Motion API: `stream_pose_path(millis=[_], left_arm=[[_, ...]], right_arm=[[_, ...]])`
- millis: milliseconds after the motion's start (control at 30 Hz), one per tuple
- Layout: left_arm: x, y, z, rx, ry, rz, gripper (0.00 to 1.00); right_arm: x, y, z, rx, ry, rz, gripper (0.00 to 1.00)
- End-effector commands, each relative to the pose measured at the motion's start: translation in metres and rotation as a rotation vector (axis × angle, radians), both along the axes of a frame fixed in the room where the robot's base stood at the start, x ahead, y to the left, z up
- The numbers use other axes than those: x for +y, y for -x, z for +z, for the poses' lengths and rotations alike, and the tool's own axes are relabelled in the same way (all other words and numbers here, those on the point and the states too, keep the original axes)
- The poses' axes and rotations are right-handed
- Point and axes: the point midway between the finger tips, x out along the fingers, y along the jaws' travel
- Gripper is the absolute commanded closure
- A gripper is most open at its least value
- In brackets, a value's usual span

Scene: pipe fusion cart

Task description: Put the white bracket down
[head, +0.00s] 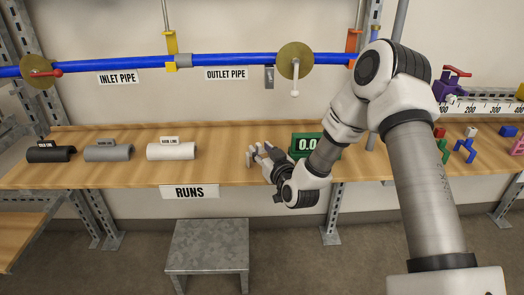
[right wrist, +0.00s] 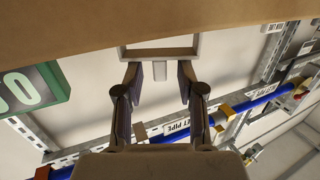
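The white bracket (right wrist: 160,53) shows in the right wrist view as a pale U-shaped frame with a short stem pointing back towards my right gripper (right wrist: 158,72). The two fingers are spread apart, one on each side of the stem, with clear gaps between stem and fingers. In the head view my right gripper (head: 258,153) is at the wooden bench (head: 220,165), left of the green display. There the bracket and the fingertips are too small to tell apart. Whether the bracket rests on the bench is unclear. My left gripper is out of view.
Black (head: 50,154), grey (head: 108,153) and white (head: 172,151) pipe pieces lie on the bench to the left. The green display (head: 303,145) stands close beside my right gripper. A blue pipe (head: 120,66) runs along the wall. A metal stool (head: 208,240) stands in front.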

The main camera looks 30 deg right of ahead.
Motion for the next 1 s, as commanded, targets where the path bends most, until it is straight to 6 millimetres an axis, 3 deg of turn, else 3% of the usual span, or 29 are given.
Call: stream_pose_path(millis=[333,700,867,967,1000], left_arm=[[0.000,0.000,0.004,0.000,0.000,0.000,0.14],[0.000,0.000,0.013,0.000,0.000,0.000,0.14],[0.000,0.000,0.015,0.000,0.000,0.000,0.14],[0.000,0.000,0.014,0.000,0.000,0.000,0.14],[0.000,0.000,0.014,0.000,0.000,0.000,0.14]], right_arm=[[0.001,0.006,0.005,0.001,-0.003,0.000,0.61],[0.015,0.094,0.012,0.003,-0.006,-0.001,0.61],[0.020,0.115,0.012,0.005,-0.002,0.001,0.61],[0.033,0.120,-0.011,0.085,-0.009,0.038,0.61],[0.044,0.123,-0.033,0.160,-0.016,0.068,0.61]])
